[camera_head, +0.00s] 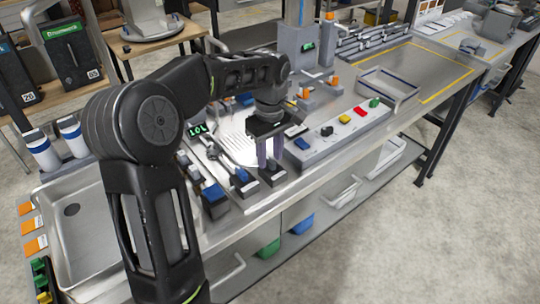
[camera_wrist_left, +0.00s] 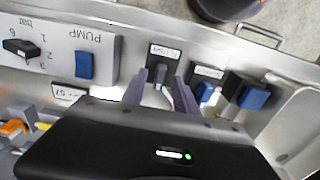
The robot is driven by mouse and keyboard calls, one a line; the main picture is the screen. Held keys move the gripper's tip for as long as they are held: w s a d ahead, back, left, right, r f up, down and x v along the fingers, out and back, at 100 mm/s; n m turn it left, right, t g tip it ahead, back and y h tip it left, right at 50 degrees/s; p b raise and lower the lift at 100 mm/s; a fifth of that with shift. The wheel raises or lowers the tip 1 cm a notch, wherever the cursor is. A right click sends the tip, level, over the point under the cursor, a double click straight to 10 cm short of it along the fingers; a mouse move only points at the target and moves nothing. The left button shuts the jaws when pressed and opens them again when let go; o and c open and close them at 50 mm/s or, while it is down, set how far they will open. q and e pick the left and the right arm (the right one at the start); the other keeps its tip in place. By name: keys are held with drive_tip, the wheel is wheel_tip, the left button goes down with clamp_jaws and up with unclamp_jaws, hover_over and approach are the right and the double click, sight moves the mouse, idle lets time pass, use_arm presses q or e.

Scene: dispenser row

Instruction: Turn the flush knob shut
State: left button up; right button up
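The flush knob is a dark lever (camera_wrist_left: 160,74) under a white label reading FLUSH (camera_wrist_left: 165,51) in the left wrist view. It sits on a small dark block (camera_head: 272,178) at the front edge of the bench in the head view. My left gripper (camera_wrist_left: 160,84) points down at the knob, its two purple fingers apart on either side of it. Gaps show between the fingers and the knob. In the head view the left gripper (camera_head: 271,160) is just over the block. The knob's lower part is partly hidden by my gripper. My right gripper is not in view.
Blue-handled valves (camera_wrist_left: 205,92) stand close to the right of the knob in the wrist view. A grey panel (camera_head: 340,134) with coloured knobs and a blue PUMP switch (camera_wrist_left: 84,65) lies on the other side. A steel sink (camera_head: 120,215) is at the left.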

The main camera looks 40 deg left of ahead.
use_arm(q)
drive_tip(key=shift+f, duration=0.35)
drive_tip(key=shift+c, duration=0.4)
clamp_jaws()
